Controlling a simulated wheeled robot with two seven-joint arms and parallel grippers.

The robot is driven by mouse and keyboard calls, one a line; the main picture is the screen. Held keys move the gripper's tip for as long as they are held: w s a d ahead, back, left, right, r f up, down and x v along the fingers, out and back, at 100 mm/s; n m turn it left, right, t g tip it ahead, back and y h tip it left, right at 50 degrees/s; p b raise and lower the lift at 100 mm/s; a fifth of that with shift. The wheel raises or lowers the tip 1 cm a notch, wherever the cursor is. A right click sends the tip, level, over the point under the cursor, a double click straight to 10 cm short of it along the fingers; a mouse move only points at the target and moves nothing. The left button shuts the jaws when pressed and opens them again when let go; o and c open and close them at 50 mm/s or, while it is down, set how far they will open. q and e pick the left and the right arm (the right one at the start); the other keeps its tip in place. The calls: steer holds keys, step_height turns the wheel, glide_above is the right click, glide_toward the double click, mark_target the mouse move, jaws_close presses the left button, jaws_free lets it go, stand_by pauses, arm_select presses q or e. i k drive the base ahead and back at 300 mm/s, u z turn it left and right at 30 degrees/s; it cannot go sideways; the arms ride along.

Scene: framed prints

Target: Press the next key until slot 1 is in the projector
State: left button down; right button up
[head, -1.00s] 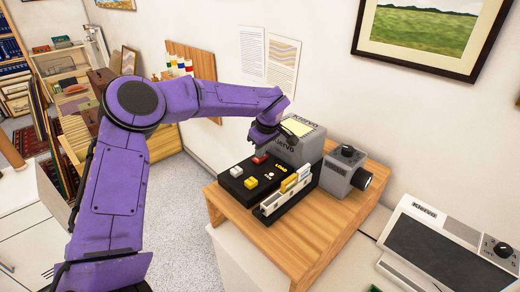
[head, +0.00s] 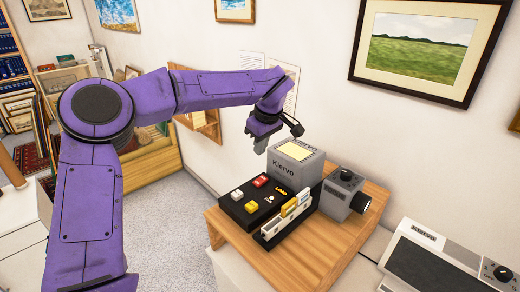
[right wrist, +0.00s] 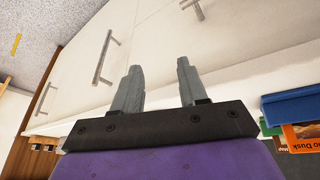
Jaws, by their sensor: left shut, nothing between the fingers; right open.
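The grey projector (head: 298,167) marked Kiervo stands on a wooden stand, with a lens unit (head: 348,190) at its right. In front of it is a black key panel (head: 248,208) with a red key (head: 261,181), a white key (head: 237,195) and a yellow key (head: 251,206). A rack of slides (head: 287,218) lies along the panel's right side. Key labels are too small to read. My left gripper (head: 260,147) is shut and empty, raised above the panel's back end and touching no key. My right gripper (right wrist: 158,85) is open and empty in the right wrist view.
The wooden stand (head: 330,243) has bare top at the front right. A grey-white device (head: 440,275) stands at the lower right. Framed pictures (head: 417,45) hang on the wall. White cabinet fronts with handles (right wrist: 106,57) lie beyond my right gripper.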

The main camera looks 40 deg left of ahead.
mark_target(251, 207)
steer(key=k, duration=1)
